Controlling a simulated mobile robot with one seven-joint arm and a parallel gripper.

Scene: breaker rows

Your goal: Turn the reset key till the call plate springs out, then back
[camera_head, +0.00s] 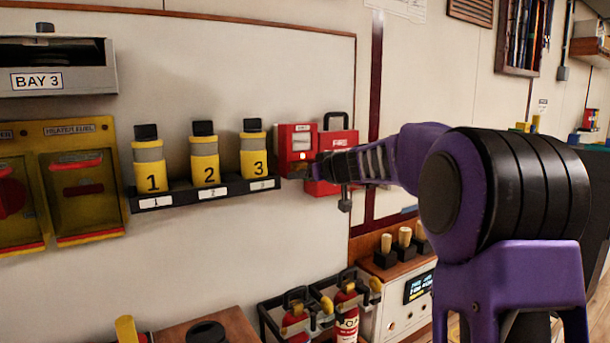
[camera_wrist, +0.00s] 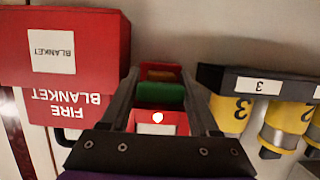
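The red call box (camera_head: 297,130) is on the wall right of the numbered cylinders, with a pale plate on its front. In the wrist view, which is upside down, a white plate (camera_wrist: 150,129) with a bright round spot shows on red between my fingers. A green part (camera_wrist: 157,93) and an orange-brown part lie farther out between the fingers; I cannot tell whether either is the reset key. My gripper (camera_head: 304,168) is at the box's lower part, its fingers apart. Contact with the key cannot be made out, and the arm comes from the right.
A red fire blanket case (camera_head: 338,138) hangs just right of the box. The shelf (camera_head: 205,194) with yellow numbered cylinders is close on the left. Fire extinguishers (camera_head: 347,318) and a console with wooden-topped levers (camera_head: 404,235) stand below.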

